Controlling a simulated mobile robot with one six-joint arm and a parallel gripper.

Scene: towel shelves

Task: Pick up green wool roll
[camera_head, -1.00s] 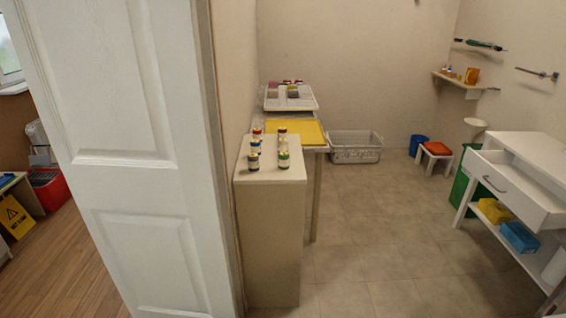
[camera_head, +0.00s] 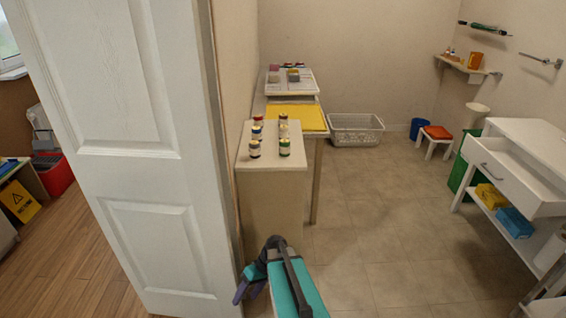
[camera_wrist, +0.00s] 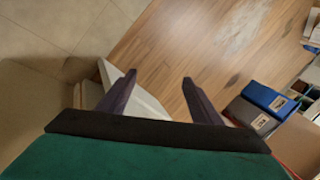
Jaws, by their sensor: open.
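I cannot pick out a green wool roll with certainty. Several small rolls or jars stand in two rows on the narrow beige cabinet (camera_head: 262,187) in the head view. The front right one has green on it (camera_head: 284,148); it is too small to tell what it is. My gripper (camera_wrist: 158,92) is open and empty in the wrist view, its two dark fingers apart above the wooden floor. In the head view, my gripper (camera_head: 247,283) is low in front of the cabinet, beside the door's edge, well below the cabinet top.
A white door (camera_head: 150,150) stands close on the left. Behind the cabinet are a yellow board (camera_head: 298,116) and a white tray (camera_head: 303,82). A white drawer unit (camera_head: 525,145) stands right. The tiled floor between is clear.

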